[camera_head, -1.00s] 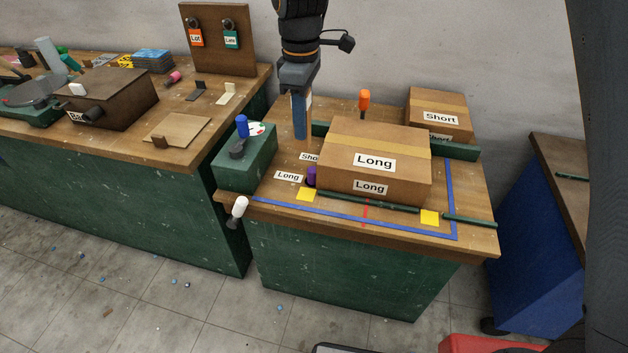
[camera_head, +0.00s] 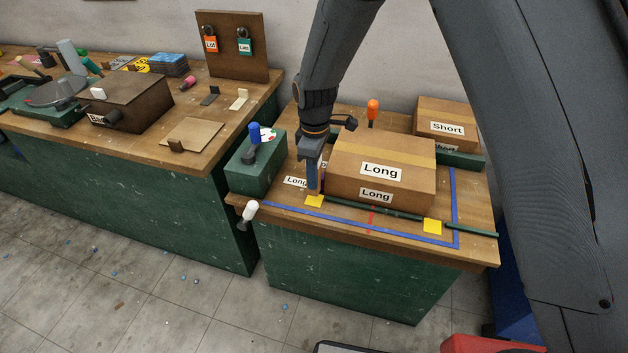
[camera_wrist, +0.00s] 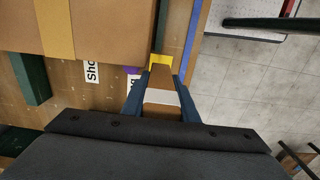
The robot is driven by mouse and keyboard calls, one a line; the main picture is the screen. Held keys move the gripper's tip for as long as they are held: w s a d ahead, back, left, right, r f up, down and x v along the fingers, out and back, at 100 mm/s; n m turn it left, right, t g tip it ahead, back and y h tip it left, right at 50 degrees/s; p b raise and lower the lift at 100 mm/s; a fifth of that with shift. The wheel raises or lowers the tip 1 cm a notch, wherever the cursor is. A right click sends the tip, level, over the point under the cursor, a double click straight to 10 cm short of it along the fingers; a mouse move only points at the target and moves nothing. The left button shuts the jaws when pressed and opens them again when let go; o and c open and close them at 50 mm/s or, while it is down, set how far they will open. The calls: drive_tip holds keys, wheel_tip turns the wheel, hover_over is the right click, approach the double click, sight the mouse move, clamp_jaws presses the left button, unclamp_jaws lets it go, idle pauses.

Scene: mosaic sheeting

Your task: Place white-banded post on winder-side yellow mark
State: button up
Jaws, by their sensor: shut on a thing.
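The white-banded post (camera_wrist: 161,97), brown with a white band, is between the blue fingers of my gripper (camera_wrist: 161,82) in the wrist view. My gripper is shut on it. That yellow mark also shows in the wrist view (camera_wrist: 160,60), right at the post's far end. The fingers hide the post in the head view, and I cannot tell whether it touches the mark. Another yellow mark (camera_head: 432,226) lies at right.
The Long boxes (camera_head: 382,150) stand close right of my gripper. A purple piece (camera_wrist: 131,70) is beside the fingers, mostly hidden in the head view. The green block (camera_head: 257,172) stands at left. A green bar (camera_head: 375,209) and blue tape (camera_head: 345,225) run along the front.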

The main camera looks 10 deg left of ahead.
drive_tip(key=shift+f+p, duration=0.35)
drive_tip(key=shift+f, duration=1.2)
drive_tip(key=shift+f, duration=0.2)
drive_tip(key=o, duration=0.8)
drive_tip(key=shift+r, duration=0.1)
